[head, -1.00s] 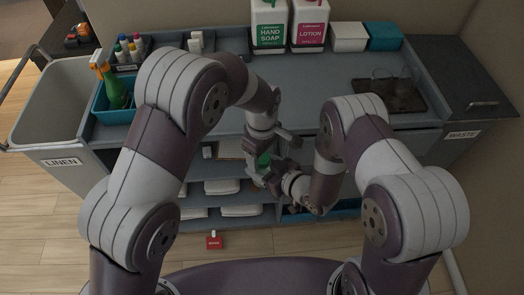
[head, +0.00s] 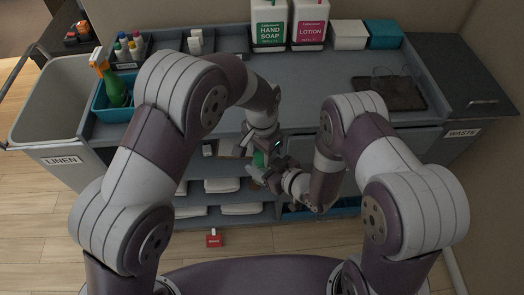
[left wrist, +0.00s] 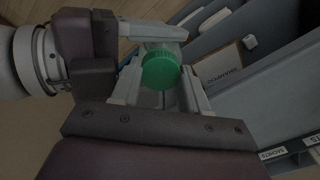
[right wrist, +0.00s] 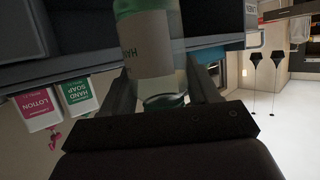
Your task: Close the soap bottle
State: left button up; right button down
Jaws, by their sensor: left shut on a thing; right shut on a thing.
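The soap bottle (right wrist: 147,45) is a clear bottle with a pale "HAND" label, held between the fingers of my right gripper (right wrist: 170,85). Its greenish base faces that palm. The green cap (left wrist: 160,70) sits between the fingers of my left gripper (left wrist: 167,85), shut on it, in line with the bottle. A finger of my right gripper (left wrist: 151,30) crosses close by in the left wrist view. In the head view both grippers meet in front of the cart, with a bit of green (head: 259,158) showing between them. I cannot tell how firmly the cap is seated.
The cart top (head: 325,75) is behind the grippers, with hand soap (head: 269,30) and lotion (head: 310,28) refills at its back. A dark tray (head: 392,92) is at right, a blue caddy with a spray bottle (head: 116,88) at left. Shelves with towels (head: 238,185) lie below.

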pick_arm(q)
jog(key=shift+m, duration=0.3)
jog(key=o, duration=1.2)
jog(key=shift+c, duration=0.2)
jog(key=shift+r, duration=0.1)
jog(key=shift+r, duration=2.2)
jog(key=shift+c, duration=0.4)
